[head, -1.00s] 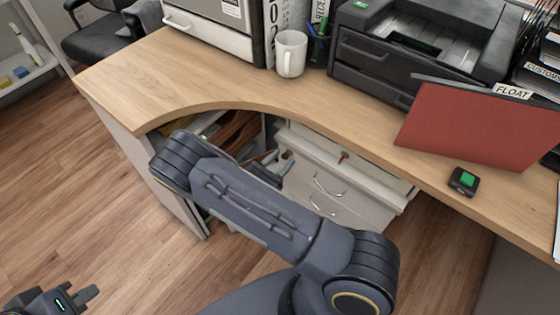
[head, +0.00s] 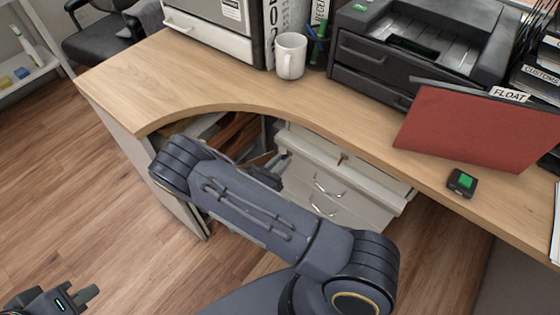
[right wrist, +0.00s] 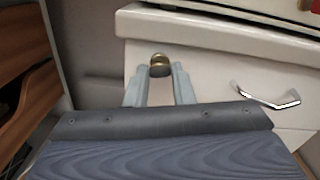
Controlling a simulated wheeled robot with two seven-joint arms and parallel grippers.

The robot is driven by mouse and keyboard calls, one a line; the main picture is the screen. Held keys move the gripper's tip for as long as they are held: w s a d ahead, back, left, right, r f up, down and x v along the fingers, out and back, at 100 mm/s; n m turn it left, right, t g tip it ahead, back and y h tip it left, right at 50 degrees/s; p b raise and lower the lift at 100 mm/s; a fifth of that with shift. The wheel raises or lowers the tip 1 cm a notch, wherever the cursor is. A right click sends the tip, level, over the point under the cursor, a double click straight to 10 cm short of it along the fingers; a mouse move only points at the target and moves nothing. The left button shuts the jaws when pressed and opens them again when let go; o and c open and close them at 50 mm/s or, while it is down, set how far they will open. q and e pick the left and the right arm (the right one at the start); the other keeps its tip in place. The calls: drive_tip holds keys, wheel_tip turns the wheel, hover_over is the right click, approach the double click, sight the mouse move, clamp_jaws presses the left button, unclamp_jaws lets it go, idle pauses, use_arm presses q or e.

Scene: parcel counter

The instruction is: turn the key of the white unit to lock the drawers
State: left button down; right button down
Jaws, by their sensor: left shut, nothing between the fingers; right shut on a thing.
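The white drawer unit (head: 335,185) stands under the desk, with silver handles on its front. In the right wrist view its white front (right wrist: 215,80) fills the right side, with a handle (right wrist: 268,97) at the right. A small brass, rounded piece, which looks like the key (right wrist: 160,65) at its lock, sits near the front's upper left corner. My right gripper (right wrist: 159,78) is shut on it, a fingertip on each side. In the head view my right forearm partly hides that gripper. My left gripper (head: 86,294) is shut and empty at the lower left, away from the unit.
The wooden desktop (head: 220,85) overhangs the unit. Brown shelves (right wrist: 22,105) stand left of it. A small reddish thing (head: 342,158) is at the unit's top. A mug (head: 291,55), a red folder (head: 480,125) and a black device (head: 461,182) are on the desk.

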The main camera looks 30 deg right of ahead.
drive_tip(key=shift+n+p, duration=1.4)
drive_tip(key=shift+n, duration=5.9)
drive_tip(key=c, duration=1.2)
unclamp_jaws()
drive_tip(key=shift+c, duration=0.2)
drive_tip(key=v, duration=0.8)
